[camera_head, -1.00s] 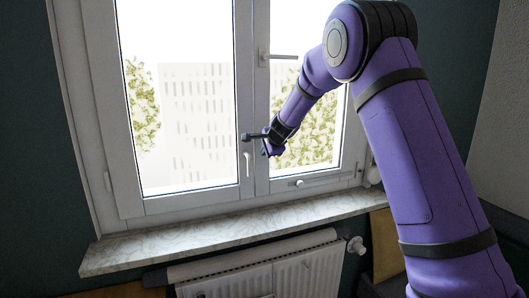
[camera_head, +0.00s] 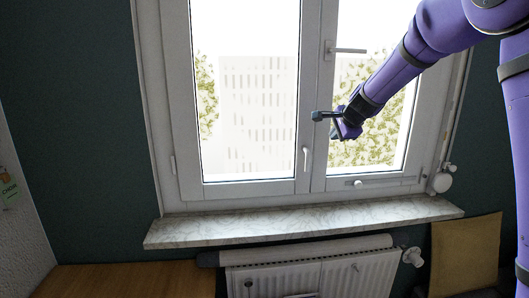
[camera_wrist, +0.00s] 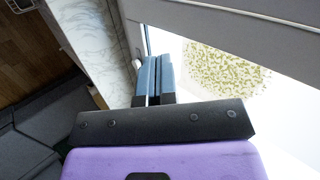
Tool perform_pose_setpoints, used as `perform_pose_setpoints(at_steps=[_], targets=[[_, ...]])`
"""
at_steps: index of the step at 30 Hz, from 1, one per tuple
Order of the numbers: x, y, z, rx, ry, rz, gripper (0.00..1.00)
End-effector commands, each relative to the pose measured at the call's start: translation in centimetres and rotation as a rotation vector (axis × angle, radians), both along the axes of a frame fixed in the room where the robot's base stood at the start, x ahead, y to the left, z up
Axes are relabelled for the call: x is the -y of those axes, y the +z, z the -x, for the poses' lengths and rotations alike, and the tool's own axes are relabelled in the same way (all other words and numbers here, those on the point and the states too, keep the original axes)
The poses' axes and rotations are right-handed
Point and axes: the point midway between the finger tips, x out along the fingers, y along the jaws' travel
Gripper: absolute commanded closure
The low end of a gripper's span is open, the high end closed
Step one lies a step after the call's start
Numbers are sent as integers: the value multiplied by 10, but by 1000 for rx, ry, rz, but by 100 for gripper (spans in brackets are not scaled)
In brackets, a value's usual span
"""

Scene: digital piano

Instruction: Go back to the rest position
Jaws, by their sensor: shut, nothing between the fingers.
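My gripper (camera_head: 339,133) shows in the head view at the end of my purple arm, in front of the right window pane (camera_head: 372,110). In the wrist view its two blue-grey fingers (camera_wrist: 153,76) lie side by side, shut with nothing between them. It touches nothing that I can see. The gap between the gripper and the glass cannot be judged.
A white window with a grey handle (camera_head: 346,50) and a small white handle (camera_head: 306,158) fills the middle. Below are a marble sill (camera_head: 300,222) and a radiator (camera_head: 320,276). A wooden surface (camera_head: 135,281) is at lower left, a yellowish panel (camera_head: 466,254) at lower right.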

Motion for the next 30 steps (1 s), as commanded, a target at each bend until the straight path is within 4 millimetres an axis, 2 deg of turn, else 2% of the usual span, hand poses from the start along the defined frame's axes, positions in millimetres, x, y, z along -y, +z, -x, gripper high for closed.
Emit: perform_pose_setpoints(at_steps=[6, 15, 22, 30], targets=[[-5, 37, 71, -7, 179, 98, 100], [-13, 66, 191, -26, 476, 299, 100], [-15, 69, 284, -48, 690, 480, 100], [-10, 51, 389, -102, 919, 714, 100]])
